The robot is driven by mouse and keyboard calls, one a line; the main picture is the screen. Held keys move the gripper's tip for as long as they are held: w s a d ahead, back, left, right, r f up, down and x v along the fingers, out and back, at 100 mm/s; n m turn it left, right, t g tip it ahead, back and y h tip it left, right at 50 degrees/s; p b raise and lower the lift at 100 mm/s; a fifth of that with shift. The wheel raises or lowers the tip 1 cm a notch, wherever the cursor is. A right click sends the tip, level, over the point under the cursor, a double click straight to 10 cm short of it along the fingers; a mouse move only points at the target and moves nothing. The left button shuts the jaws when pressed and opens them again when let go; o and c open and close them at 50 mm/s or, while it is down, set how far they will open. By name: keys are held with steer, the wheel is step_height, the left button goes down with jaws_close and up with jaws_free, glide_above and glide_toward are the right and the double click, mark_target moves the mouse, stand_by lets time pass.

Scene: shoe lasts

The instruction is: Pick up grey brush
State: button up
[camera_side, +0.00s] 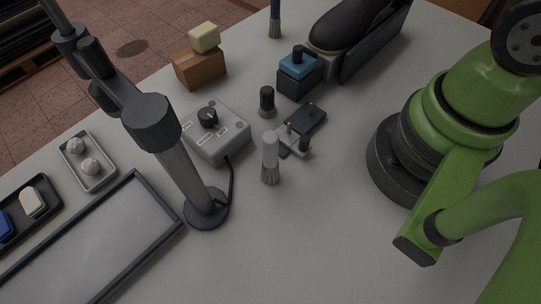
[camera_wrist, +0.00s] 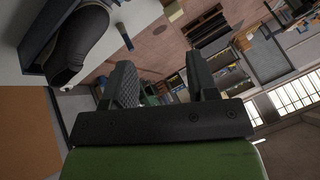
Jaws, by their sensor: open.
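The grey brush (camera_side: 270,150) is near the middle of the table in the side view. It has a pale grey handle at the top and tan bristles at the bottom. I cannot tell whether it stands upright or lies flat. My gripper (camera_wrist: 160,82) shows in the wrist view with its two dark fingers spread apart and nothing between them. It faces across the room, and the grey brush is not visible in that view. The gripper itself is outside the side view.
A dark lamp post (camera_side: 182,175) stands left of the brush, near a grey control box (camera_side: 217,133). A small black device (camera_side: 303,128) and a dark bottle (camera_side: 267,101) are close behind the brush. A black shoe (camera_side: 345,24) lies at the back. Bare table lies in front.

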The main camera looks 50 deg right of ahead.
steer(key=w+a+f+g, duration=0.3)
steer(key=w+a, duration=0.1)
steer(key=n+g+h, duration=0.2)
steer(key=g, duration=0.3)
glide_toward(273, 166)
steer(key=shift+w+d+f, duration=0.15)
steer(key=shift+d+f, duration=0.05)
steer(key=shift+f, duration=0.55)
steer(key=f, duration=0.5)
steer(key=shift+s+f, duration=0.25)
steer(key=shift+f, duration=0.15)
steer(key=shift+a, duration=0.1)
jaws_close()
